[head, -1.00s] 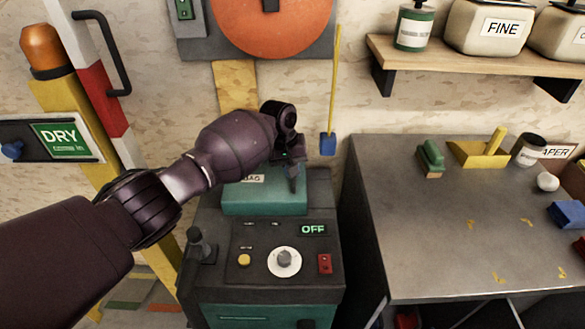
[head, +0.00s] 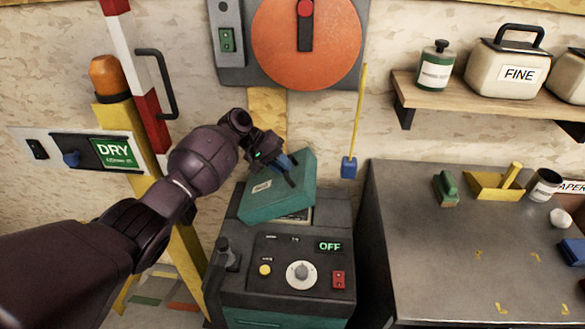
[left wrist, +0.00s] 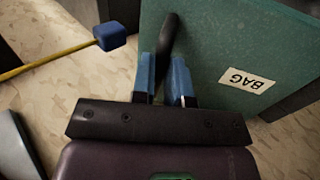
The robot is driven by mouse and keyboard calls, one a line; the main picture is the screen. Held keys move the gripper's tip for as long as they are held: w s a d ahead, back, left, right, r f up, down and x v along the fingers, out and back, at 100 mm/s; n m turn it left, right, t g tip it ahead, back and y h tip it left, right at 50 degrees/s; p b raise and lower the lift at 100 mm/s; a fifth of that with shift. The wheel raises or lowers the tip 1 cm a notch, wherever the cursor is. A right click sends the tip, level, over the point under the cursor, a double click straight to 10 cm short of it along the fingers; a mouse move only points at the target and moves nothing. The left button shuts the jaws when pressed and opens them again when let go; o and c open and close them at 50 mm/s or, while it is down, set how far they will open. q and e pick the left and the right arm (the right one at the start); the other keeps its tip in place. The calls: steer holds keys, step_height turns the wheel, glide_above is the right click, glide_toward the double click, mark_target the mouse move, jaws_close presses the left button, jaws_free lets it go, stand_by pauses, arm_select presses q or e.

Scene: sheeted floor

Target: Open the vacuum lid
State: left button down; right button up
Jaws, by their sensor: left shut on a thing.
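The vacuum (head: 285,275) is a dark grey unit with a teal lid (head: 262,204). The lid is raised and tilted, with a gap over the vacuum's top at the right. In the left wrist view the lid (left wrist: 215,45) stands with its "BAG" label turned over. My left gripper (head: 289,172) is at the lid's top, its blue fingers shut on the black lid handle (left wrist: 167,35). The panel's green display (head: 330,246) reads OFF. My right gripper is out of view.
A grey workbench (head: 430,240) stands close at the right, with a green brush (head: 446,188) and a yellow dustpan (head: 495,186). A yellow post (head: 180,240) is at the left. A blue-tipped yellow rod (head: 357,125) hangs behind the vacuum.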

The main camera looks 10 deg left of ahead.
arm_select(q)
steer(key=shift+a+r+h, duration=0.3)
steer(key=shift+a+h, duration=0.1)
steer(key=shift+a, duration=0.2)
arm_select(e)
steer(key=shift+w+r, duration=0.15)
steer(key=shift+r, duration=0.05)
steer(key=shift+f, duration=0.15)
